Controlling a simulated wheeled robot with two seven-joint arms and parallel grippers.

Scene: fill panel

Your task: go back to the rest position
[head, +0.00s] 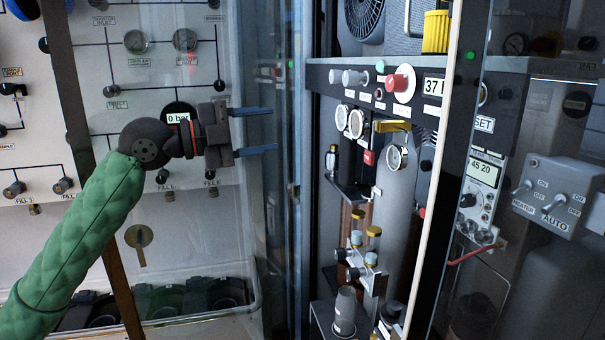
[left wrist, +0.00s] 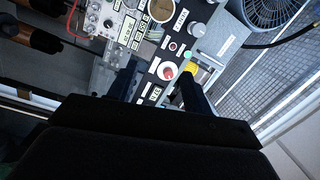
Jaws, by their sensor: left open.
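My left gripper (head: 255,130) is open in the head view, with its two blue fingers apart and pointing right. Nothing is between them. It is in front of the white fill panel (head: 108,75), near the "0 bar" display (head: 179,113). My green-sleeved left arm comes in from the lower left. In the left wrist view the two dark fingers (left wrist: 157,88) stand apart, with the red button (left wrist: 168,71) and its dark control strip seen beyond them. My right gripper is in neither view.
A clear pane (head: 262,215) and its frame stand right of the fingers. Beyond are a cabinet with gauges (head: 397,157), a red button (head: 400,84) and a shelf of valves. A grey switch box (head: 556,195) is far right.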

